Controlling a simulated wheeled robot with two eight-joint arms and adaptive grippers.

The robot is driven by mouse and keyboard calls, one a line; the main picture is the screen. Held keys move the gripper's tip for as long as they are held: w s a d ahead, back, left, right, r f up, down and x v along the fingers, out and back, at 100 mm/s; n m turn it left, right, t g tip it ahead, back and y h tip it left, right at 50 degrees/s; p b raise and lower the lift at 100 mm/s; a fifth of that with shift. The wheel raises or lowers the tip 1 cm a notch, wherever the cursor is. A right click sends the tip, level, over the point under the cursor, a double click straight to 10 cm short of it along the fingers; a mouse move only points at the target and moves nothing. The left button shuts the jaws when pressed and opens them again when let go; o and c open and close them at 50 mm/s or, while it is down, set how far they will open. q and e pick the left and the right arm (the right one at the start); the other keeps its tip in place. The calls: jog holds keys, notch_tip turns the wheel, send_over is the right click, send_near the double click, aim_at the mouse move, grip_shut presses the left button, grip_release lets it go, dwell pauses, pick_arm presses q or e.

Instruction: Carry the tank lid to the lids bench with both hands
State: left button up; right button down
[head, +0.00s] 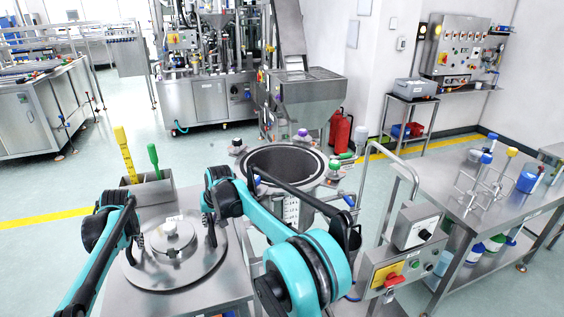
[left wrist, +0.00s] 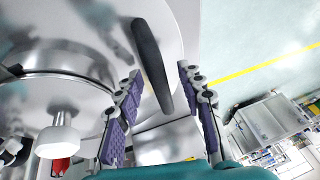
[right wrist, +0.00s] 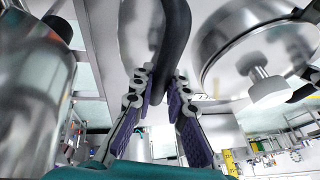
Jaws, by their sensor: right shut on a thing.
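The tank lid (head: 158,277) is a round steel disc with a raised centre, a pale knob and dark side handles. It is flat over the steel lids bench (head: 236,285) at the lower left; I cannot tell whether it touches the top. My left gripper (head: 136,241) is at the lid's left side. In the left wrist view its fingers (left wrist: 158,82) are apart, either side of a black handle (left wrist: 150,55). My right gripper (head: 210,222) is at the lid's right side. In the right wrist view its fingers (right wrist: 160,82) close on the other black handle (right wrist: 174,30).
The open round tank (head: 318,163) stands right of the bench. A box (head: 156,190) with yellow and green-handled tools is at the bench's back. A control panel (head: 388,266) and a steel table (head: 455,190) with bottles are on the right.

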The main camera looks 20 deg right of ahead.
jog(key=c, duration=1.4)
grip_release()
jog(key=shift+c, duration=0.2)
